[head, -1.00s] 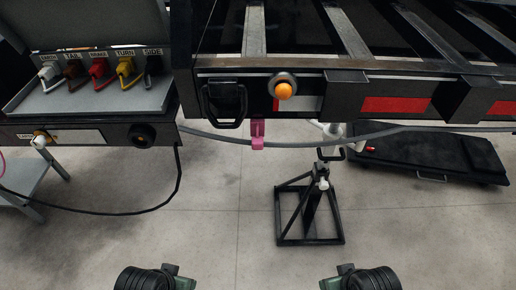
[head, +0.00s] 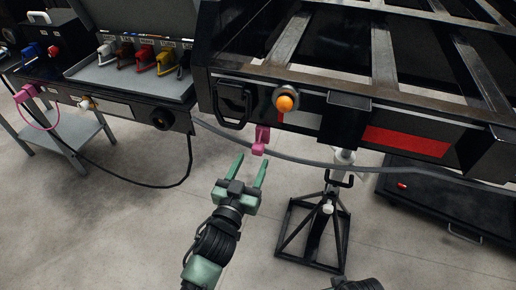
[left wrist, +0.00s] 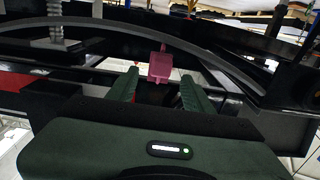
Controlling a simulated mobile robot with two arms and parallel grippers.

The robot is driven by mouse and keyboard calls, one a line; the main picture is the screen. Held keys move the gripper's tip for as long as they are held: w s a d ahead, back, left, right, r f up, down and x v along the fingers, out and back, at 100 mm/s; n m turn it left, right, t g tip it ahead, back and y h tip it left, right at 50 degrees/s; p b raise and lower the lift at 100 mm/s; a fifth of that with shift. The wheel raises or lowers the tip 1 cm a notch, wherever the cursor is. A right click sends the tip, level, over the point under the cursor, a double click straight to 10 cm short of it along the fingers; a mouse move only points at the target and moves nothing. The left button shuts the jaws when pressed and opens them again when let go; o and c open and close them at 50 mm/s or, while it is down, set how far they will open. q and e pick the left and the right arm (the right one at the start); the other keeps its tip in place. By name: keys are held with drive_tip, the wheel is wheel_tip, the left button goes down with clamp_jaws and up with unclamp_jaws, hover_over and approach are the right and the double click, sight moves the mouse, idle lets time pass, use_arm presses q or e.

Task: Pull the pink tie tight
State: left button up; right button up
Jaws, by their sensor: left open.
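The pink tie (head: 260,141) hangs under the trailer frame's front beam, around or against the grey cable (head: 310,161). My left gripper (head: 250,172) is open and empty, just below and a little left of the tie, its two green fingers pointing up toward it. In the left wrist view the pink tie (left wrist: 160,66) shows ahead, between and beyond the fingers, apart from them. Whether the tie is snug on the cable cannot be told. Only a dark part of my right arm shows at the bottom edge of the head view; its gripper is out of view.
The trailer beam (head: 350,115) with an orange lamp (head: 285,103) is above the tie. A black jack stand (head: 315,235) is at right. At left, a control box carries coloured plugs (head: 145,56), and another pink tie (head: 25,93) hangs on a loop. A black cable (head: 150,186) droops to the floor side.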

sight(256, 153)
use_arm(q)
drive_tip(key=b+x, duration=0.1)
drive_tip(key=x, duration=0.5)
drive_tip(key=shift+w, duration=0.3)
use_arm(e)
wheel_tip(256, 153, up, 4)
drive_tip(key=shift+f, duration=0.25)
use_arm(q)
clamp_jaws()
drive_tip(key=shift+f, duration=0.1)
idle(0.6)
